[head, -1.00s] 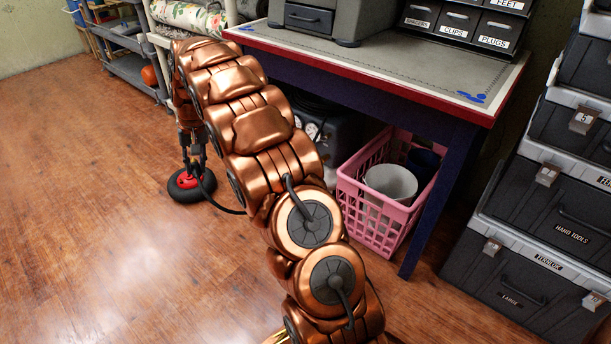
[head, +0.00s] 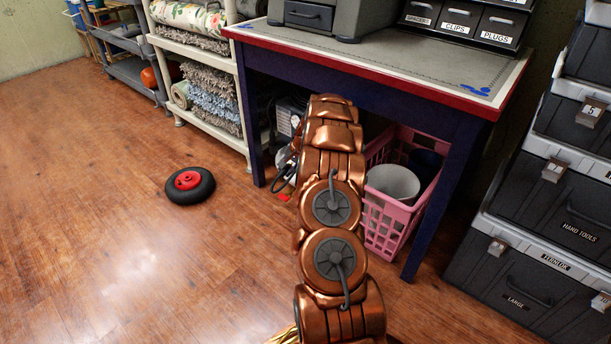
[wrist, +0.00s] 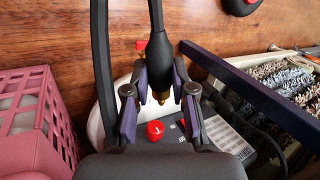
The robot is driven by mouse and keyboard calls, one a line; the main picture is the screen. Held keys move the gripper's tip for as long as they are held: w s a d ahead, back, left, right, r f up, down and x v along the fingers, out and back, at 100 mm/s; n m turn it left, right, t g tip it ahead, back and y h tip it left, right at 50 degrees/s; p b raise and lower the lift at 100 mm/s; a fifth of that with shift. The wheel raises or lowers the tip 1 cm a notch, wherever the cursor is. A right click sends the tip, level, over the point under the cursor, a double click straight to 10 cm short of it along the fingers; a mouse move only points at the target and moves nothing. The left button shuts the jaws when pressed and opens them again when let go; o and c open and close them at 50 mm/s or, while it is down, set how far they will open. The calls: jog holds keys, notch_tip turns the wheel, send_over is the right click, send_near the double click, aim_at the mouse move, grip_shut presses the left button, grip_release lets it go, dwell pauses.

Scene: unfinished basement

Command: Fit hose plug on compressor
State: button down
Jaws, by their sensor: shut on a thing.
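In the wrist view my gripper (wrist: 160,80) has its two fingers on either side of the hose plug (wrist: 159,50), a black sleeve with a brass tip, and is shut on it. The black hose runs up from the plug to the top edge. Below and beyond is the compressor (wrist: 165,157), with a dark top, a red knob (wrist: 155,130) and a pale tank. The brass tip appears in front of the compressor; whether they touch I cannot tell. In the head view part of the compressor (head: 286,116) shows under the bench, and my arm hides most of the gripper.
The bench (head: 440,85) overhangs this spot, with a purple leg (wrist: 260,90) close on the right in the wrist view. A pink basket (head: 382,230) stands beside my arm. A wheel with a red hub (head: 189,185) lies on open floor at left.

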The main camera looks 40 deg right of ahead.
jog(key=s+d+f+m, duration=0.2)
jog(key=s+d+f, duration=0.1)
jog(key=d, duration=0.3)
jog(key=shift+s+f+t+h, duration=0.2)
jog(key=shift+f+t+h, duration=0.2)
jog(key=shift+f, duration=0.1)
jog(key=shift+a+r+p, duration=0.1)
jog(key=shift+r+p, duration=0.05)
jog(key=shift+p, duration=0.15)
jog(key=shift+w+d+p, duration=0.2)
jog(key=shift+d+p, duration=0.35)
jog(key=shift+d, duration=2)
jog(key=shift+d+p, duration=0.4)
jog(key=shift+d, duration=0.2)
dwell(1.2)
jog(key=shift+w+d, duration=0.1)
jog(key=shift+d, duration=0.75)
dwell(0.6)
